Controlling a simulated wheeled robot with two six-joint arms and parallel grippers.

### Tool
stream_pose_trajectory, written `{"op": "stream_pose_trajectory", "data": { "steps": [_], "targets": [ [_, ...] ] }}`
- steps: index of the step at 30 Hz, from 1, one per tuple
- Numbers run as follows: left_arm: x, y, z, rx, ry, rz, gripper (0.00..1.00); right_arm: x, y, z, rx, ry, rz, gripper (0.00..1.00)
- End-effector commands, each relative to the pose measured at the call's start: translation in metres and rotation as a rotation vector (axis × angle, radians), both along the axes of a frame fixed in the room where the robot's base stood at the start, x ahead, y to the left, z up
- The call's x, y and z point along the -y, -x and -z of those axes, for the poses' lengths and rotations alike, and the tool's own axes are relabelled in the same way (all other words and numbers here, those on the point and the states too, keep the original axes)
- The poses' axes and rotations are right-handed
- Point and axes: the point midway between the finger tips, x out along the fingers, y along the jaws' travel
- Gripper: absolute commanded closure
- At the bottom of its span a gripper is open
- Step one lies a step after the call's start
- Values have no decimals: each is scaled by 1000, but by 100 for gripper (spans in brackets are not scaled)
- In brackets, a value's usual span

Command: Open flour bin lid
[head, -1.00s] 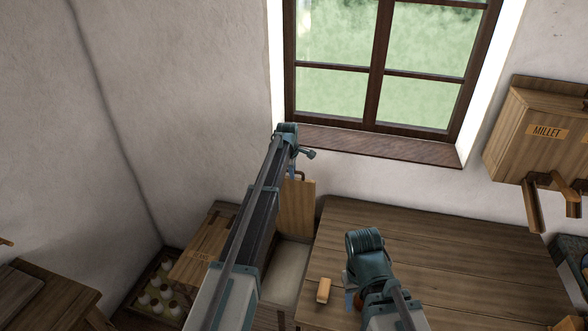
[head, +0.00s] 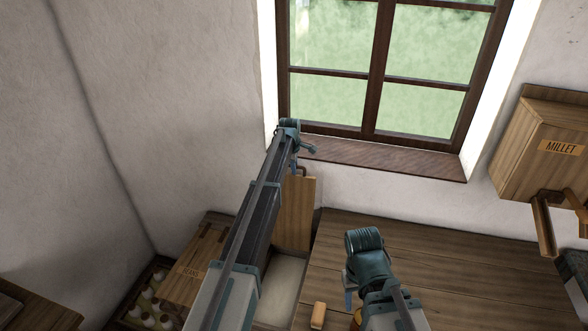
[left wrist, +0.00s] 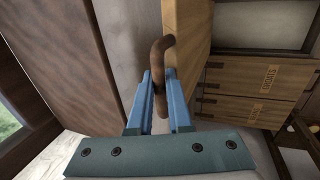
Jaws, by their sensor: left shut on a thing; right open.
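The flour bin's wooden lid (head: 296,218) stands about upright, below the window. Below it the bin (head: 283,288) is open and its pale inside shows, partly hidden by my left arm. My left gripper (head: 297,167) is at the lid's top edge. In the left wrist view its blue fingers (left wrist: 160,112) are shut on the lid's brown curved handle (left wrist: 161,62), beside the lid's face (left wrist: 188,35). My right gripper (head: 352,292) is open above the worktop; its fingertips are partly hidden by its wrist.
The wooden worktop (head: 430,255) lies right of the bin, with a small wooden block (head: 318,315) near its left edge. The beans bin (head: 195,260) is closed, left of my left arm. A crate of bottles (head: 150,300) stands further left. A millet box (head: 545,150) hangs on the right wall.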

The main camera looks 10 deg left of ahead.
Motion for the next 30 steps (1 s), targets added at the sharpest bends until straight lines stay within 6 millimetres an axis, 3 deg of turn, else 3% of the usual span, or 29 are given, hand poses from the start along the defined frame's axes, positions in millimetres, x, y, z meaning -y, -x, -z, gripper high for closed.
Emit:
{"op": "stream_pose_trajectory", "data": {
  "steps": [9, 10, 14, 30],
  "targets": [
    [0, 0, 0, 1, 0, -1, 100, 0, 0, 0, 0, 0, 0, 50],
    [0, 0, 0, 1, 0, -1, 77, 0, 0, 0, 0, 0, 0, 50],
    [0, 0, 0, 0, 0, -1, 54, 0, 0, 0, 0, 0, 0, 50],
    [0, 2, -3, -3, 1, 0, 53, 0, 0, -4, 0, 0, 0, 50]
  ]
}}
